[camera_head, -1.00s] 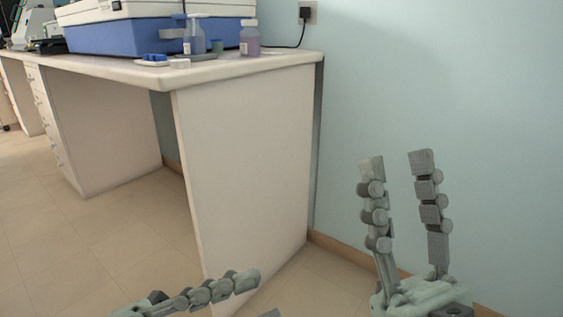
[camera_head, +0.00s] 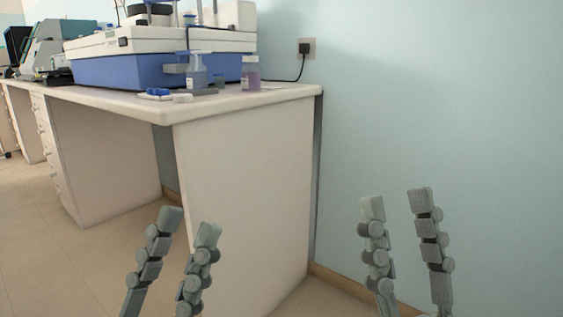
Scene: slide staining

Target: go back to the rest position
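My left gripper (camera_head: 188,222) is in the lower left middle of the head view, in front of the bench's end panel. Its two grey fingers point up with a gap between them, and nothing is held. My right gripper (camera_head: 397,199) is in the lower right, in front of the pale blue wall. Its two fingers also point up, apart and empty. The palms and wrists of both grippers are below the picture's edge.
A white lab bench (camera_head: 245,103) stands ahead and to the left. On it are a blue and white machine (camera_head: 120,70), a spray bottle (camera_head: 197,75), a jar of purple liquid (camera_head: 250,75) and small blue items (camera_head: 157,92). A wall socket (camera_head: 307,48) is behind. Floor shows at left.

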